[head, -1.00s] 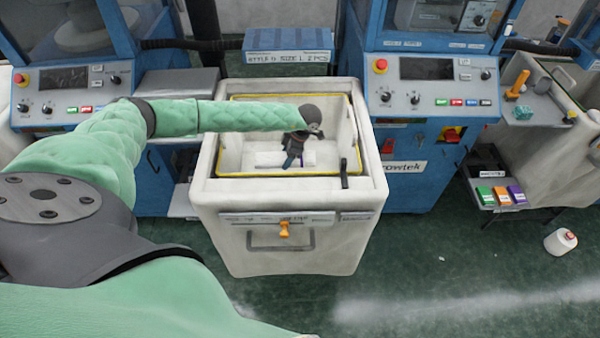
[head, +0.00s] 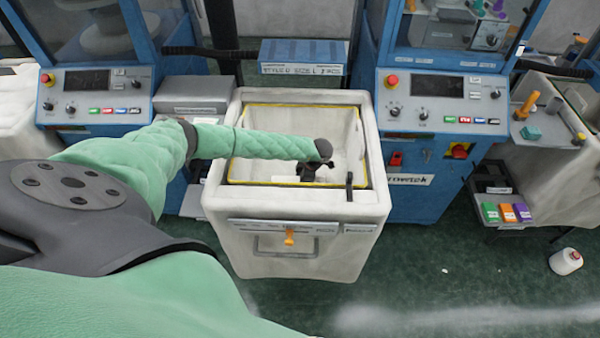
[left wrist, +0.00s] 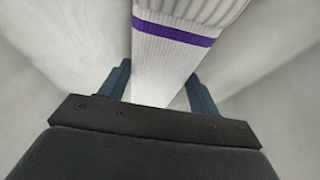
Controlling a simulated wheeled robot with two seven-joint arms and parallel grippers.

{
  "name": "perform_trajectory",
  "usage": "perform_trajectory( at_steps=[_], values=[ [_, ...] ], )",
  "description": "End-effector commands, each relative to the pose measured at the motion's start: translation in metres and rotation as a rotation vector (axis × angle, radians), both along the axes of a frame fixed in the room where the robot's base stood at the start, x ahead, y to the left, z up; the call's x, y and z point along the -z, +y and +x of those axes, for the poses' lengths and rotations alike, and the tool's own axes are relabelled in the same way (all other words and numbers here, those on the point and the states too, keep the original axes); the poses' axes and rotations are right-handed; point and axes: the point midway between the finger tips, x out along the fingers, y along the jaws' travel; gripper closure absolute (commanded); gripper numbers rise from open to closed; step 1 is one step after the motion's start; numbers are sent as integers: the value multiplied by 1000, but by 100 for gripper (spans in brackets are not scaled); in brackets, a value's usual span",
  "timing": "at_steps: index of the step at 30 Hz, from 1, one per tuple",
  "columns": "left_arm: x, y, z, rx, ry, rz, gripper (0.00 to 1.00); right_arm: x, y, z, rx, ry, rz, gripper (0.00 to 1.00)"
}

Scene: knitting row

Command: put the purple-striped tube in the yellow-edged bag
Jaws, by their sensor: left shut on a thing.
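The yellow-edged bag (head: 300,105) lines the inside of a white bin, its yellow rim forming an open rectangle. My left gripper (head: 308,176) is inside the bag's opening, dark and small at the end of the green-sleeved arm. In the left wrist view, the purple-striped tube (left wrist: 165,62) is white ribbed knit with one purple band. It lies between the two blue-grey fingers of my left gripper (left wrist: 160,84), which is shut on it. Pale walls surround it there. The tube is hidden in the head view by the arm and gripper. My right gripper is not in view.
The white bin (head: 300,215) stands between two blue knitting machines with control panels (head: 440,88). A dark upright handle (head: 349,187) sits at the bin's right front edge. A white jug (head: 565,261) stands on the green floor at right.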

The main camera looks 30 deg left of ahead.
Motion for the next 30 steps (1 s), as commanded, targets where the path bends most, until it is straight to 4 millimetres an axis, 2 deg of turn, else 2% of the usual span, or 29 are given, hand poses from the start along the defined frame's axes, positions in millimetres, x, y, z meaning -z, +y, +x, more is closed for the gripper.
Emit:
perform_trajectory(
  at_steps=[13, 14, 17, 28, 30],
  values=[
    [9, 0, 0, 1, 0, 0, 59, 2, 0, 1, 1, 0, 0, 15],
    [8, 0, 0, 1, 0, 0, 34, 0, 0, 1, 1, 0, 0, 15],
    [7, 0, 0, 1, 0, 0, 16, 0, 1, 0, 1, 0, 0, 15],
    [3, 0, 0, 1, 0, 0, 16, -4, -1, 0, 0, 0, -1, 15],
    [1, -3, 2, 2, -3, -2, 16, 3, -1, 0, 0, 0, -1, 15]
  ],
)
